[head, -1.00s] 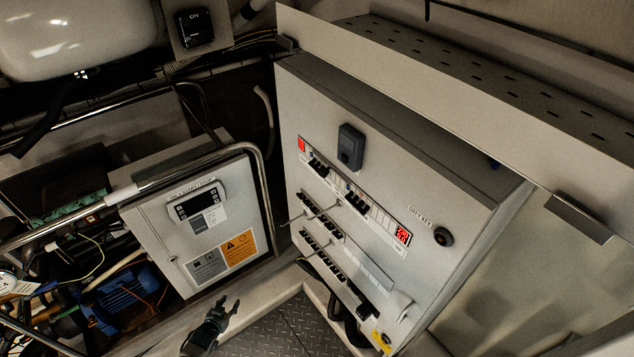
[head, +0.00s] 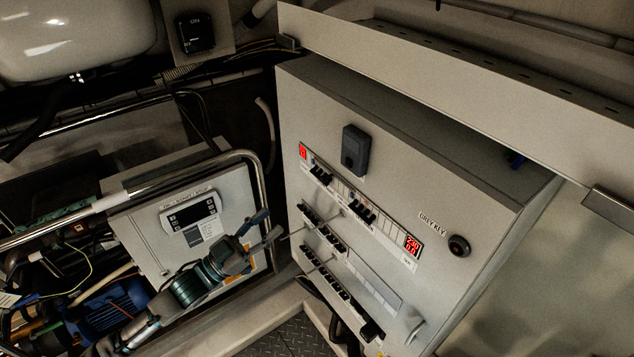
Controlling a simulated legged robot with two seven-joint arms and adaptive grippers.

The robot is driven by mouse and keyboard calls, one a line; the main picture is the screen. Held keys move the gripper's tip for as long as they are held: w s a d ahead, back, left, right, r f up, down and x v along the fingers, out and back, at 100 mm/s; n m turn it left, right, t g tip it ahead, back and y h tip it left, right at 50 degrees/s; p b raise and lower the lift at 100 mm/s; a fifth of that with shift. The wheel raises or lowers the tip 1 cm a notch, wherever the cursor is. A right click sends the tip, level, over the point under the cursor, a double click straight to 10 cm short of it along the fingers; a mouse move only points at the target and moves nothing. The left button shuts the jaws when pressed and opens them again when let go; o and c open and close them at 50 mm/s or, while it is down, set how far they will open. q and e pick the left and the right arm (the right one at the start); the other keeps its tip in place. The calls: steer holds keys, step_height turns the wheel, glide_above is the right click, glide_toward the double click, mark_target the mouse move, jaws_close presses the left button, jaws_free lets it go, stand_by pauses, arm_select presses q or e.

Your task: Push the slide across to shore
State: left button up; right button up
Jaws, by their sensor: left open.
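The grey electrical panel (head: 400,180) fills the middle of the head view, tilted in the picture. I cannot tell which part is the slide, and no shore marking is readable. My left gripper (head: 270,228) is open and empty, just left of the panel's left edge near the upper rod's tip. A gap to the rod cannot be judged. My right gripper is out of view.
A smaller control box (head: 150,235) with a display stands left, partly hidden by my left arm. A bent metal rail (head: 258,165) runs around it. A blue motor (head: 112,308) and wiring lie lower left. A grey ledge (head: 430,70) overhangs the panel. Tread-plate floor (head: 292,340) shows below.

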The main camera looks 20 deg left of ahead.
mark_target(322, 181)
arm_select(q)
steer(key=p+x, duration=0.2)
steer(key=x, duration=1.1)
steer(key=shift+w+d+r, duration=0.15)
steer(key=shift+d+r, duration=0.05)
steer(key=shift+d, duration=0.15)
steer(key=shift+w+d+r+p, duration=0.1)
steer(key=shift+w+d+p, duration=0.1)
steer(key=shift+w+p, duration=0.15)
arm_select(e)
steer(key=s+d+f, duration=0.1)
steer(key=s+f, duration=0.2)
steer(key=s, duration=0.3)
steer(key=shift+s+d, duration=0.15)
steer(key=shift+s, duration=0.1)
arm_select(q)
jaws_close()
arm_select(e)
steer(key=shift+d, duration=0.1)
